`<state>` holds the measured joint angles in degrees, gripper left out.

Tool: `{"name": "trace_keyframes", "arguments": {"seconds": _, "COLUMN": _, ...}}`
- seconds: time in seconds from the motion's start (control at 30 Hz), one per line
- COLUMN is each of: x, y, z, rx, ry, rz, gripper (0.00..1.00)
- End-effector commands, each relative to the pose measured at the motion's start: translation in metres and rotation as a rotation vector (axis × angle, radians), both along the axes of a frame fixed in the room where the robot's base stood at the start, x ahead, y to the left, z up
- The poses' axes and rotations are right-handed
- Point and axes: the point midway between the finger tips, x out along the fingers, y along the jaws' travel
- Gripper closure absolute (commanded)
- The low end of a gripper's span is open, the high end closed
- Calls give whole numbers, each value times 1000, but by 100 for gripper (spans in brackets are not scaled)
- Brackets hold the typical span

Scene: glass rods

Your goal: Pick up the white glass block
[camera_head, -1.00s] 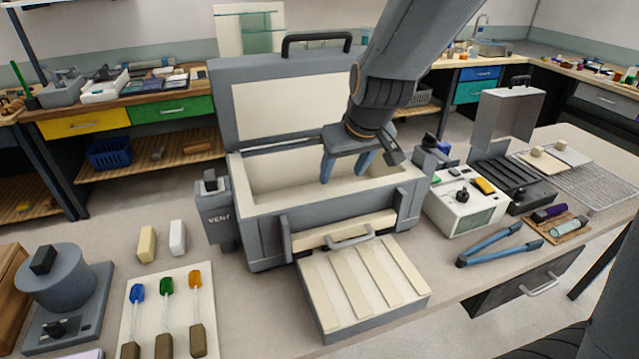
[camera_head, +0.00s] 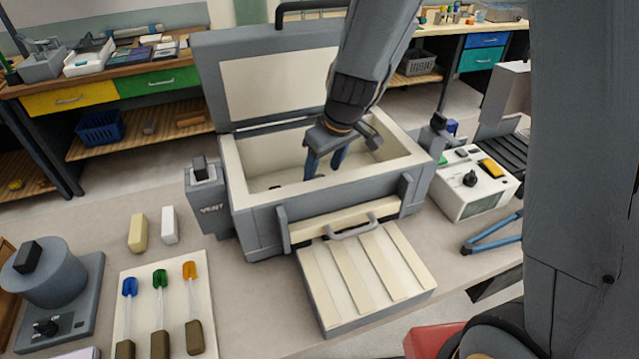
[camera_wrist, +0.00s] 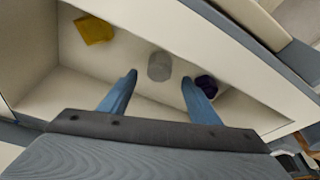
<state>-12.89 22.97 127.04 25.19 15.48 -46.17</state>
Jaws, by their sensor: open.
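A pale grey-white rounded block (camera_wrist: 160,66), likely the white glass block, lies on the floor of the open grey kiln box (camera_head: 262,222), between a yellow piece (camera_wrist: 93,30) and a dark purple piece (camera_wrist: 206,86). My gripper (camera_head: 324,166) points down into the box. In the wrist view my gripper (camera_wrist: 159,80) has its blue fingers apart, with the pale block seen in the gap just beyond the tips. Nothing is held. The height between tips and block is hard to tell. In the head view the box's front wall and my gripper hide the block.
The box's cream walls and raised lid (camera_head: 290,75) surround my gripper. A white upright block (camera_head: 170,225) and a cream one (camera_head: 138,232) stand on the bench. A slatted drawer (camera_head: 365,278) juts out in front. A white control unit (camera_head: 472,185) stands right.

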Motion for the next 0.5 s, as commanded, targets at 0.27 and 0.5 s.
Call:
{"name": "trace_keyframes", "arguments": {"seconds": 0.27, "x": 7, "y": 3, "z": -30, "rx": 0, "ry": 1, "rz": -1, "gripper": 43}}
{"name": "trace_keyframes", "arguments": {"seconds": 0.5, "x": 8, "y": 4, "z": -34, "rx": -1, "ry": 0, "rz": -1, "gripper": 43}}
